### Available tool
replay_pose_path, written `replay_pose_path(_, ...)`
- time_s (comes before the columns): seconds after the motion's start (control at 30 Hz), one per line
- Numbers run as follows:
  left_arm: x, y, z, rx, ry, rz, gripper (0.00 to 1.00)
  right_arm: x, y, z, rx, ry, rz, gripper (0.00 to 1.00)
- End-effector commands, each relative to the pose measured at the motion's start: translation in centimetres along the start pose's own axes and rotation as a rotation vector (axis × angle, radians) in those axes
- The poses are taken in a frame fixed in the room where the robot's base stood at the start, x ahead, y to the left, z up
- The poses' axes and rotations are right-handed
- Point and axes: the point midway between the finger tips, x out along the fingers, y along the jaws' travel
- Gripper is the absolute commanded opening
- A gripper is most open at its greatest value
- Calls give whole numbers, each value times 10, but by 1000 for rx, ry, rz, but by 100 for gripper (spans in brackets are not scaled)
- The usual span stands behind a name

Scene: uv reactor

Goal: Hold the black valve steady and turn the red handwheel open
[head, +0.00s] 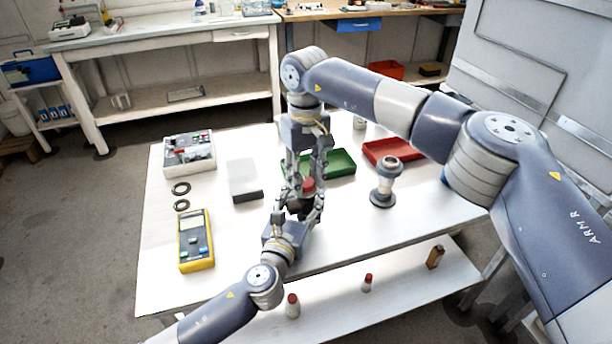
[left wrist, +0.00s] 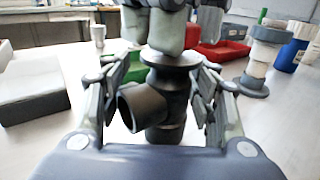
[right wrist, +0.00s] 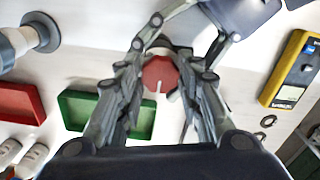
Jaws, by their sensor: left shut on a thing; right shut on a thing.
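The black valve (left wrist: 168,92) stands upright on the white table, its side port facing the left of the left wrist view. My left gripper (head: 294,212) comes in low from the front and is shut around the valve body, a finger on each side. The red handwheel (right wrist: 159,74) sits on top of the valve; it also shows in the head view (head: 308,184). My right gripper (head: 306,165) points down from above and is shut on the handwheel. The fingers of both grippers partly hide the valve and handwheel in the head view.
A green tray (head: 340,163) lies just behind the valve and a red tray (head: 380,150) behind right. A grey flanged pipe piece (head: 384,186) stands to the right.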

Motion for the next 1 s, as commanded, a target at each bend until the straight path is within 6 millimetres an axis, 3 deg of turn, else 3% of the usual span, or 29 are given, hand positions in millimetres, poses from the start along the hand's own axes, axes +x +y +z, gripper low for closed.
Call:
replay_pose_path(0.13, 0, 4, -3, -2, 6, 9, 21, 0, 6, 0, 9, 1, 9, 10)
replay_pose_path(0.17, 0, 4, -3, -2, 6, 9, 21, 0, 6, 0, 9, 1, 9, 38)
replay_pose_path(0.23, 0, 4, -3, -1, 6, 9, 21, 0, 6, 0, 9, 1, 9, 54)
replay_pose_path(0.67, 0, 1, -3, -1, 5, 2, 21, -6, 2, 0, 4, 2, 3, 54)
replay_pose_path(1.0, -1, -1, -3, -2, 5, -1, 21, -72, 2, -1, 5, 5, 5, 54)
